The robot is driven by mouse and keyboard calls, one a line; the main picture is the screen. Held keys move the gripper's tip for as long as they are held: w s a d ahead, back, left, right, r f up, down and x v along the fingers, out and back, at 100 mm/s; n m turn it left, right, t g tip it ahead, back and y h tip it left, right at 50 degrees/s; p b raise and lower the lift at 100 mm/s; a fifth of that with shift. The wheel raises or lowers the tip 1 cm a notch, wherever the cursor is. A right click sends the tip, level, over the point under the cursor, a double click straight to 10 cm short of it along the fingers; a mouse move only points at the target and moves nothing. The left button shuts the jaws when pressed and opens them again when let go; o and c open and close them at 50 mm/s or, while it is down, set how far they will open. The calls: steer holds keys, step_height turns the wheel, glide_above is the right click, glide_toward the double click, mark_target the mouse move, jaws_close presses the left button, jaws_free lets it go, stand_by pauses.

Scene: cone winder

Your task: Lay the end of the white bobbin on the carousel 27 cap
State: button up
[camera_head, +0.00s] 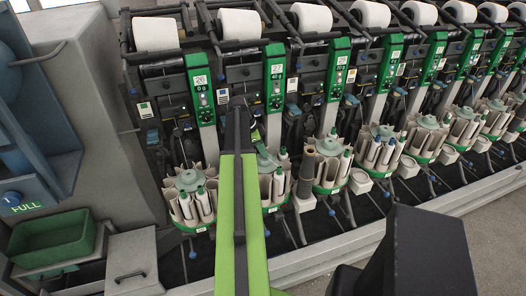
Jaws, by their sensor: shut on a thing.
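My green and black arm reaches up from the bottom middle, and its dark end, my gripper (238,112), is just left of the unit 27 panel (275,75). The gripper is small, dark and shut on the white bobbin's end; the yarn itself is too thin to make out. The carousel 27 cap (268,162) is green, below that panel and to the right of my arm, which hides its left part. White bobbins stand in this carousel, one upright at its right side (283,158). I cannot tell how far the gripper is from the cap.
Carousel 26 (190,180) stands to the left, and another carousel (328,147) to the right. White cones (240,24) line the top of the winder. A green bin (52,238) and grey cabinet are at left. A dark block (428,255) fills the lower right.

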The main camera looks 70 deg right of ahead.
steer(key=o, duration=1.4)
step_height(320, 180, up, 7)
steer(key=p, duration=0.7)
